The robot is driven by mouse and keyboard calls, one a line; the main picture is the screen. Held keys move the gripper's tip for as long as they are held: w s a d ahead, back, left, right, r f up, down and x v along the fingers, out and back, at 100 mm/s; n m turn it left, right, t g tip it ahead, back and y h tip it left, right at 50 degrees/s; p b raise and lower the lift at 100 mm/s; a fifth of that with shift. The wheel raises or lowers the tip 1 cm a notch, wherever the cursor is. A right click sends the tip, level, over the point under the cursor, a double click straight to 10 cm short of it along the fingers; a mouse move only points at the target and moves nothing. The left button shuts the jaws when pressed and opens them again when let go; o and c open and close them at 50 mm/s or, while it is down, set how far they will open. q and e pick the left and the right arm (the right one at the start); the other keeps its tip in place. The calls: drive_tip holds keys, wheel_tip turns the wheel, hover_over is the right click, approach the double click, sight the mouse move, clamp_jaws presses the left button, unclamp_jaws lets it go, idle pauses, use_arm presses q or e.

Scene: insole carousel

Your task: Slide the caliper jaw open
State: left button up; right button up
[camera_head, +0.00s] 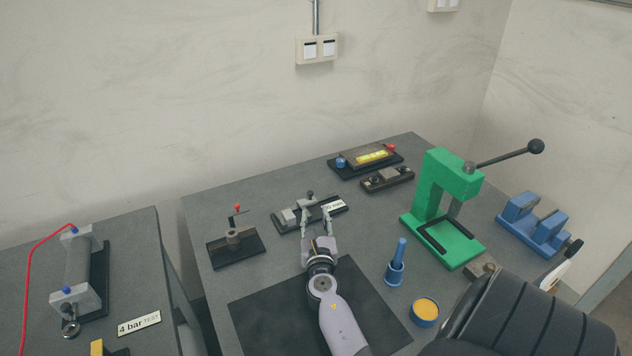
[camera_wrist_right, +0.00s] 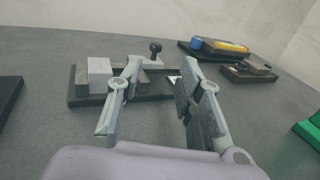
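The caliper fixture (camera_head: 290,226) is a dark base with metal blocks, a dark knob and a white label, near the middle of the table. In the right wrist view, its base (camera_wrist_right: 88,100) carries a light grey block (camera_wrist_right: 100,72) at the left and a dark knob (camera_wrist_right: 155,48) further right. My right gripper (camera_head: 316,207) is at the fixture's near side. It is open, and its fingers (camera_wrist_right: 160,68) stand apart in front of the fixture. They partly hide it, and I cannot tell whether they touch it. My left gripper is not in view.
A small fixture with a red-tipped lever (camera_head: 235,243) stands to the left. A green press (camera_head: 450,178), a blue holder (camera_head: 396,270) and a yellow-topped tin (camera_head: 424,312) stand to the right. A black mat (camera_head: 262,310) lies in front. Two dark fixtures (camera_head: 386,180) are behind.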

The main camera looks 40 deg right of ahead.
drive_tip(key=shift+v, duration=1.4)
